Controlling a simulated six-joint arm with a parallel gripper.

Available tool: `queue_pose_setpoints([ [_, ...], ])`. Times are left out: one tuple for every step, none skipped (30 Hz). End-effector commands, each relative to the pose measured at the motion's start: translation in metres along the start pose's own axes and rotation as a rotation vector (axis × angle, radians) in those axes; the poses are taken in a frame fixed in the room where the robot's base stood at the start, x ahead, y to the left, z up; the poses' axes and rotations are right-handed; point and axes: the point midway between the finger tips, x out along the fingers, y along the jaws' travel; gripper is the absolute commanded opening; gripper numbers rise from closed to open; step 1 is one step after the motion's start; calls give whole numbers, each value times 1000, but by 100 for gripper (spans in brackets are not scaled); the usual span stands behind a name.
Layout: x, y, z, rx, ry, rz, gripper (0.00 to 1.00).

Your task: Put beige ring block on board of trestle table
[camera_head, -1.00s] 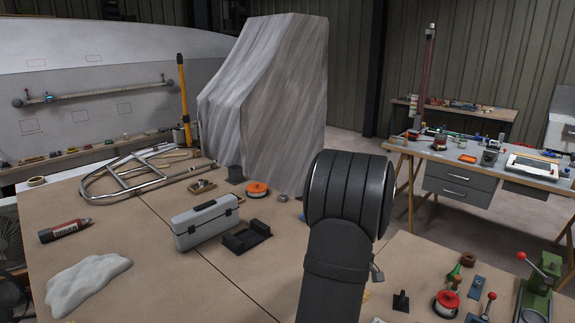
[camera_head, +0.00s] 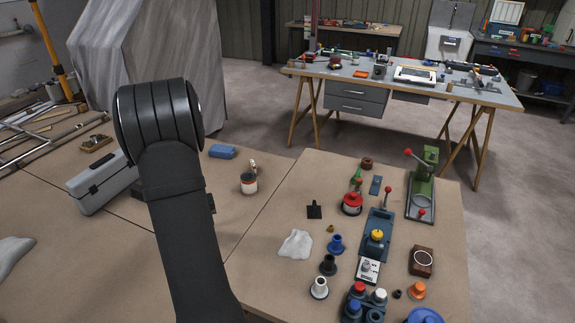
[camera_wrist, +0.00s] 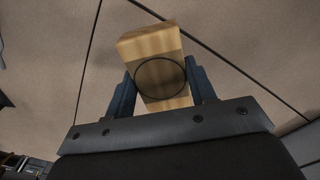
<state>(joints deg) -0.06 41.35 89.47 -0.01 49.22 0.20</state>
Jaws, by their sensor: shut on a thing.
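The beige ring block (camera_wrist: 152,48) is a pale wooden block with a dark ring on its near face. In the wrist view it is between the two fingers of my gripper (camera_wrist: 162,88), which is shut on it. The block sits tilted in that view, with brown board behind it. The trestle table (camera_head: 490,97) stands at the back right in the head view, with a grey board on wooden trestle legs. My gripper and the block do not show in the head view, where only my dark arm shows at left centre.
The trestle table's board carries a white laptop-like device (camera_head: 416,75), an orange box (camera_head: 361,74) and tools. A nearer brown bench holds a green press (camera_head: 424,180), a crumpled white cloth (camera_head: 296,244) and several knobs. Grey floor (camera_head: 265,105) lies between.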

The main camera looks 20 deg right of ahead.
Motion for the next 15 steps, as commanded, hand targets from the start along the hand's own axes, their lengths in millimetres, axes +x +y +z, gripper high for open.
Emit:
queue_pose_setpoints([
  [0, 0, 0, 0, 0, 0, 22],
  [0, 1, 0, 1, 0, 0, 22],
  [0, 2, -1, 7, 1, 0, 22],
  [0, 4, -1, 17, 1, 0, 22],
  [-1, 8, -2, 32, 1, 0, 22],
  [-1, 13, -4, 63, 1, 0, 22],
  [-2, 20, -5, 93, 2, 0, 22],
  [-2, 28, -7, 132, 3, 0, 22],
  [-3, 40, -9, 193, 3, 0, 22],
  [-4, 50, -11, 247, 2, 0, 22],
  [-5, 62, -13, 306, 2, 0, 22],
  [-6, 79, -15, 393, 2, 0, 22],
  [-6, 93, -16, 461, 2, 0, 22],
  [-7, 107, -17, 532, 3, 0, 22],
  [-8, 126, -17, 626, 1, 0, 22],
])
